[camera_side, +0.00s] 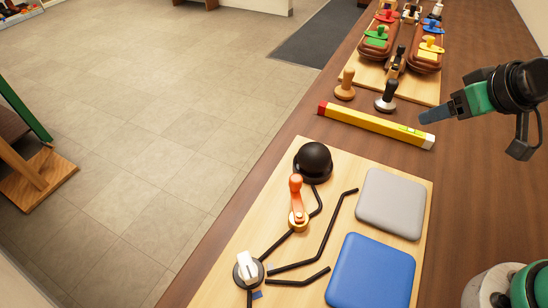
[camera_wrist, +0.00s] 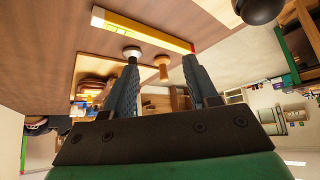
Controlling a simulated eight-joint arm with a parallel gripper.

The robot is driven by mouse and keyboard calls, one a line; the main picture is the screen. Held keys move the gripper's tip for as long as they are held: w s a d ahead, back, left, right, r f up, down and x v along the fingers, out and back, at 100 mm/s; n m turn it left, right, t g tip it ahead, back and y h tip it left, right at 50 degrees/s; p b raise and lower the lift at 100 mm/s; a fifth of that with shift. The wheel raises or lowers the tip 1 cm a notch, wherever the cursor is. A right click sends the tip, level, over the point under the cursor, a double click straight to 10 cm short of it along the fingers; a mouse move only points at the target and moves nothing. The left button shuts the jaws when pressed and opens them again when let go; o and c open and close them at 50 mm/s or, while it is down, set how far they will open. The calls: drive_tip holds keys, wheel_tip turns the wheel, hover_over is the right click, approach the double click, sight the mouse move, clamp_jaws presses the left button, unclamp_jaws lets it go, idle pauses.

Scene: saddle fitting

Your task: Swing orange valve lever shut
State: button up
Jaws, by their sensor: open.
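The orange valve lever (camera_side: 296,192) stands on a brass-coloured base on the light wooden board (camera_side: 217,285) in the side view. Its knobbed handle points toward the black dome. My gripper (camera_side: 427,117) is at the upper right of the side view, well apart from the lever and near the right end of the yellow level. In the wrist view my gripper (camera_wrist: 160,82) shows two spread fingers with nothing between them that they touch. The lever is not visible in the wrist view.
The board also holds a black dome (camera_side: 313,161), a white-handled knob (camera_side: 247,268), a grey pad (camera_side: 391,203), a blue pad (camera_side: 371,272) and black tubes. The yellow level (camera_side: 375,125) lies beyond it. Two stampers (camera_side: 345,86) and brown saddle-like pieces (camera_side: 376,46) stand farther back.

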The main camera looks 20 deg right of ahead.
drive_tip(key=shift+o, duration=0.4)
drive_tip(key=n+g, duration=0.2)
drive_tip(key=g, duration=0.5)
hover_over(296, 178)
wheel_tip(296, 178, down, 4)
drive_tip(key=shift+f, duration=2.85)
clamp_jaws()
